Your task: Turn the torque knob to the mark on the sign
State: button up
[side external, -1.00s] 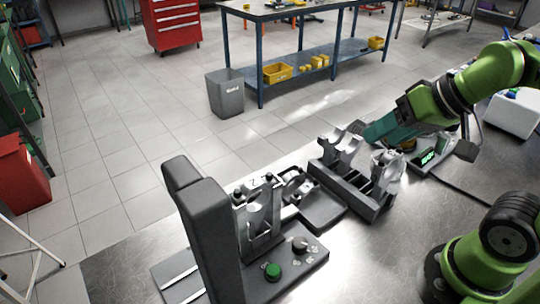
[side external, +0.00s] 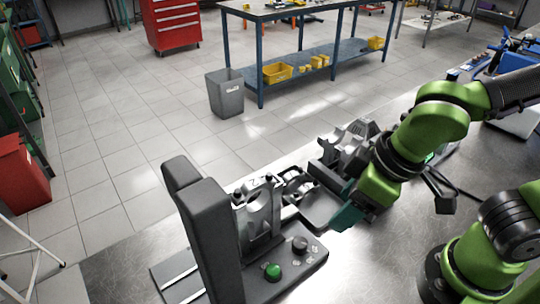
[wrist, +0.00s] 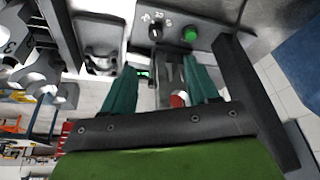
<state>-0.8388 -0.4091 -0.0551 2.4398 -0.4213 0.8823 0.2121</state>
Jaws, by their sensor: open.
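The dark torque knob (side external: 300,244) sits on the grey control panel (side external: 315,262), beside a green button (side external: 273,271). In the wrist view the knob (wrist: 155,33) is near the top centre, with small white markings beside it, too small to read; the green button (wrist: 190,34) is to its right. My gripper (wrist: 160,66) is open, its two teal fingers apart, with the knob ahead of the fingertips and not between them. In the side view my gripper (side external: 347,217) is behind and to the right of the panel, apart from the knob. I cannot make out the sign for certain.
A tall dark upright (side external: 215,235) stands left of the panel. Metal brackets (side external: 262,215) and a grey cradle (side external: 345,150) stand along the table's back edge. A shallow dark tray (side external: 320,208) lies between them.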

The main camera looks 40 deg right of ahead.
aim_at(300, 242)
jog(key=x, duration=1.1)
jog(key=w+x, duration=0.1)
jog(key=x, duration=0.5)
jog(key=shift+d+r, duration=0.2)
jog(key=shift+d, duration=0.1)
jog(key=c, duration=1)
jog(key=shift+m, duration=0.6)
jog(key=shift+a+m+t+h, duration=0.15)
jog(key=shift+m+h, duration=0.45)
jog(key=shift+m, duration=0.6)
jog(key=shift+d+m+t+h, duration=0.1)
jog(key=shift+m+t+h, duration=0.15)
jog(key=shift+m+h, duration=0.65)
jog(key=shift+m+y, duration=0.3)
jog(key=shift+m, duration=0.1)
jog(key=o, duration=1)
